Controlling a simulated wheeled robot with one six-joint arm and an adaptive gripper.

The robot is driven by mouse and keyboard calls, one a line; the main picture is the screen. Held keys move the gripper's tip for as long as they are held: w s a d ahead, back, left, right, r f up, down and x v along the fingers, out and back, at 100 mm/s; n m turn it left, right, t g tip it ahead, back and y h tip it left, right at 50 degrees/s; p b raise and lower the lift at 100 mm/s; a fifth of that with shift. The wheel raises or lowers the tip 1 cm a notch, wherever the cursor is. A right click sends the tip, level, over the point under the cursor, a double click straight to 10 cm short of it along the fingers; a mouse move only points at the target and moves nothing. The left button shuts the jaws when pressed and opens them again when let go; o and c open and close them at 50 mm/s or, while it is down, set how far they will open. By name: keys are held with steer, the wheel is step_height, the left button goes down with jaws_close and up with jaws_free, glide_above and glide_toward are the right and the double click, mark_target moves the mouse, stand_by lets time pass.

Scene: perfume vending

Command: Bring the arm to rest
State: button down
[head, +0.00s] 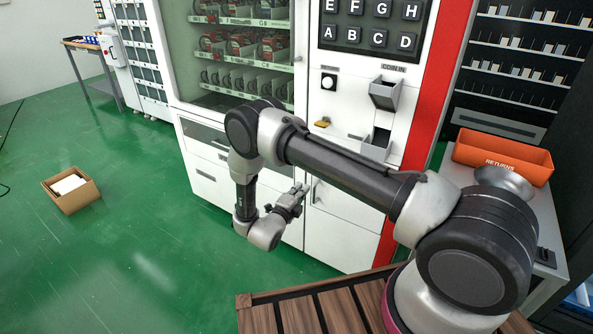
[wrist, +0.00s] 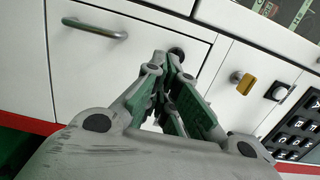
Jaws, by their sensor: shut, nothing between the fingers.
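My arm reaches out from the right in the head view and bends down at its elbow. My gripper (head: 297,197) is in front of the lower white cabinet doors of the vending machine (head: 345,225). In the wrist view my gripper (wrist: 172,62) has its fingertips together, with nothing between them. Behind the fingertips are a white drawer front with a metal handle (wrist: 95,27) and a dark round knob or lock, partly hidden by the fingers. I cannot tell how far the fingertips are from that front.
An orange returns bin (head: 503,155) stands on a side table at the right. A wooden slatted surface (head: 345,305) lies below my arm. A cardboard box (head: 71,190) sits on the green floor at the left. A keypad (head: 375,24) and coin tray (head: 384,94) are above. The left floor is mostly clear.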

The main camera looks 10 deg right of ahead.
steer(key=s+a+f+n+g+y, duration=0.1)
steer(key=a+f+n+g+y, duration=0.15)
steer(key=f+n+y, duration=0.35)
steer(key=s+a+f+n+g+y, duration=0.2)
steer(key=a+f+n, duration=0.15)
steer(key=f, duration=0.35)
steer(key=s+a+r+n+g+y, duration=0.2)
steer(key=a+n+g+y, duration=0.1)
steer(key=a+n+g, duration=0.15)
steer(key=s+d+r+n+g+y, duration=0.15)
steer(key=s+r+n, duration=0.25)
steer(key=r, duration=0.5)
steer(key=s+d+r+n+g+y, duration=0.1)
steer(key=s+r+n+g, duration=0.3)
steer(key=r, duration=0.6)
steer(key=s+d+r+n+t, duration=0.1)
steer(key=s+d+r, duration=0.7)
steer(key=r, duration=0.3)
steer(key=s+d+r+n+t+h, duration=0.1)
steer(key=s+d+r+t, duration=0.1)
steer(key=s+d+r, duration=0.6)
steer(key=s+d+r+n+t+h, duration=0.1)
steer(key=s+d+r+t, duration=0.1)
steer(key=s+d+r, duration=0.6)
step_height(320, 180, up, 8)
steer(key=shift+d+f+n, duration=0.15)
steer(key=shift+d+n, duration=0.1)
steer(key=shift+n, duration=0.15)
